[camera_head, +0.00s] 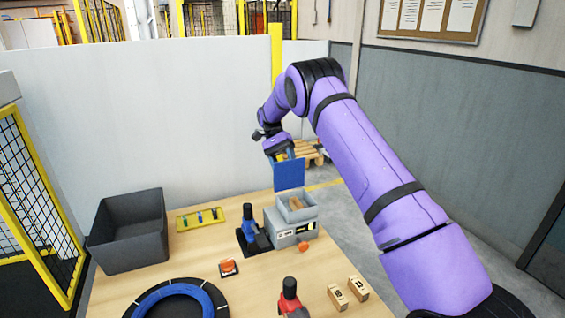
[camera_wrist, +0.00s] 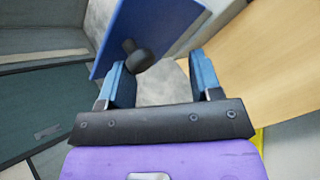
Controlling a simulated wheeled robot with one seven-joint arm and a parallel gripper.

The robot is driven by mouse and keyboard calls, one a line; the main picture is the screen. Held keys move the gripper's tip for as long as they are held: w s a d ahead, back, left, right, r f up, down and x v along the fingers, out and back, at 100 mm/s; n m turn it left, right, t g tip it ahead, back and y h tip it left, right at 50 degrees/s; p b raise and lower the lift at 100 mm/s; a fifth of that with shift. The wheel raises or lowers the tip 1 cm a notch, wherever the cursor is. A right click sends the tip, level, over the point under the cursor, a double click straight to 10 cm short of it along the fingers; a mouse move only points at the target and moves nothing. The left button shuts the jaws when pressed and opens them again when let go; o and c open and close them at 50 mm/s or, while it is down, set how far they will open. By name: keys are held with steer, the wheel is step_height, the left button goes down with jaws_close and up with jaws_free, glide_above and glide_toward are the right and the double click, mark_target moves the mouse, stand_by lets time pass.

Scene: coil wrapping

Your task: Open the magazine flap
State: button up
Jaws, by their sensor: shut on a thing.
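The magazine is a grey box (camera_head: 283,236) at the far right of the table, with an open top compartment. Its blue flap (camera_head: 289,175) stands upright above the box's back side, raised off the opening. In the wrist view the flap (camera_wrist: 165,25) fills the top, with a black knob (camera_wrist: 139,58) on its face. My gripper (camera_head: 283,153) is at the flap's upper edge. In the wrist view the knob lies between my fingers (camera_wrist: 158,62), close to the left one. My gripper is shut on the flap's knob, though a gap shows beside the right finger.
A dark grey bin (camera_head: 128,232) stands at the left, beside a yellow tray (camera_head: 202,219) with small coloured pieces. A blue-and-black tool (camera_head: 250,228) stands just left of the magazine. A blue ring (camera_head: 172,302), an orange-topped piece (camera_head: 229,267) and wooden blocks (camera_head: 358,288) are in front.

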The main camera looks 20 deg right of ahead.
steer(key=shift+r, duration=0.15)
stand_by(0.4)
steer(key=s+a+r, duration=0.1)
steer(key=s+r, duration=0.1)
steer(key=s, duration=0.6)
steer(key=s+r, duration=0.2)
steer(key=s, duration=0.5)
steer(key=shift+s+a+r, duration=0.35)
steer(key=shift+s+r, duration=0.05)
steer(key=f+m+t, duration=0.3)
steer(key=m, duration=0.3)
steer(key=w+d+f+m+t, duration=0.1)
steer(key=f+m+t, duration=0.2)
steer(key=m, duration=0.3)
steer(key=w+f+m+t, duration=0.1)
steer(key=f+m+t, duration=0.2)
steer(key=m, duration=0.3)
steer(key=shift+w+d+f+t, duration=0.1)
steer(key=shift+d+t, duration=0.2)
steer(key=shift+d, duration=0.05)
steer(key=shift+c, duration=0.2)
